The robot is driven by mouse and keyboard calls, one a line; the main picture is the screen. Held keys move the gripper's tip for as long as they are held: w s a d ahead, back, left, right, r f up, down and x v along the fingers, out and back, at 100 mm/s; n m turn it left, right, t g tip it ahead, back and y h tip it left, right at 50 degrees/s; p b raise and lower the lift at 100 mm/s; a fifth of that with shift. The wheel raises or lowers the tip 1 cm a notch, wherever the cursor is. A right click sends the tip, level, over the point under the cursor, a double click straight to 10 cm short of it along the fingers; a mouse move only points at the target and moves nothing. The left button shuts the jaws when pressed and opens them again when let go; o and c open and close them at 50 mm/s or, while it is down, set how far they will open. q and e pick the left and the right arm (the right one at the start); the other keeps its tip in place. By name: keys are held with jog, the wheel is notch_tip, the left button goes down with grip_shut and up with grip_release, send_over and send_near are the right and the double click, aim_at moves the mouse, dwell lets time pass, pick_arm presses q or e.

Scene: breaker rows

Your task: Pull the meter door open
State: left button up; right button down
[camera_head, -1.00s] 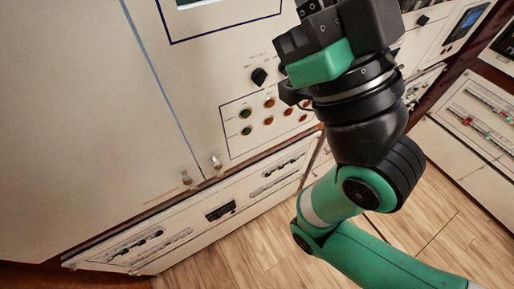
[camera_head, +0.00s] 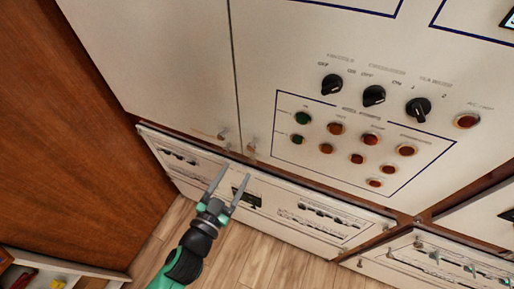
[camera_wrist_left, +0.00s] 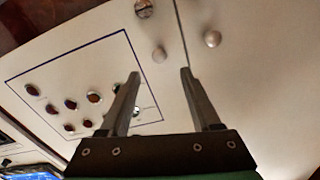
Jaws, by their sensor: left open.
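Two cream cabinet doors meet at a vertical seam; I cannot tell from labels which is the meter door. The plain door (camera_head: 165,65) is on the left and has a small round knob (camera_head: 222,136) at its lower right corner. The door with switches and buttons (camera_head: 300,60) has a similar knob (camera_head: 250,150) at its lower left corner. My left gripper (camera_head: 231,175) is open and empty, below both knobs and apart from them. In the left wrist view, its fingers (camera_wrist_left: 160,75) point toward the button door's knob (camera_wrist_left: 159,54); the plain door's knob (camera_wrist_left: 212,39) is to the right.
Black rotary switches (camera_head: 374,96) and several coloured buttons (camera_head: 370,139) sit on the button door. A low slotted panel (camera_head: 315,222) runs beneath the doors. A brown wooden side (camera_head: 65,130) stands at left. Wood floor (camera_head: 265,262) is clear below.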

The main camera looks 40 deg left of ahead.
aim_at(250, 149)
pick_arm(q)
jog(key=p+x, duration=0.2)
jog(key=x, duration=0.8)
jog(key=shift+r, duration=0.1)
jog(key=shift+w+a, duration=0.15)
jog(key=shift+w, duration=0.3)
grip_shut()
dwell(0.5)
